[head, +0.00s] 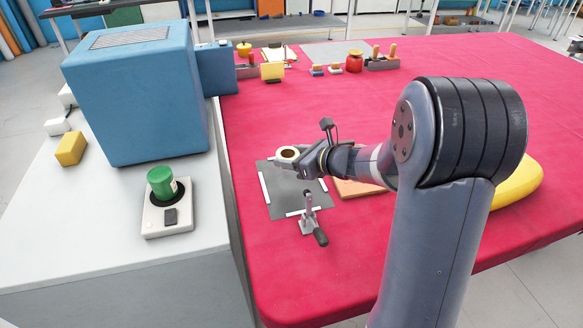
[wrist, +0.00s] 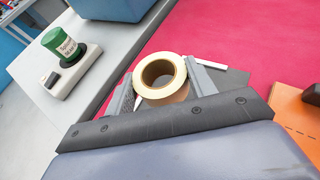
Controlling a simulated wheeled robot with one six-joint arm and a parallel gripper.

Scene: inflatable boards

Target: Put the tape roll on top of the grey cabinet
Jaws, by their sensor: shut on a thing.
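The tape roll (head: 288,153) is cream with a brown core. My gripper (head: 291,161) is shut on it, and the roll also shows between the two grey fingers (wrist: 162,86) in the wrist view (wrist: 160,72). Its round opening faces up. It is over the far part of a dark mat on the red table; its exact height is hard to tell. The grey cabinet (head: 95,245) stands to the left, beside the table, its light top also visible in the wrist view (wrist: 113,60).
On the cabinet stand a large blue machine (head: 140,100), a green can on a white scale (head: 167,221) and a yellow block (head: 71,148). The cabinet's front top area is bare. A toggle clamp (head: 310,222) is near the mat (head: 282,204). Several items stand at the table's back.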

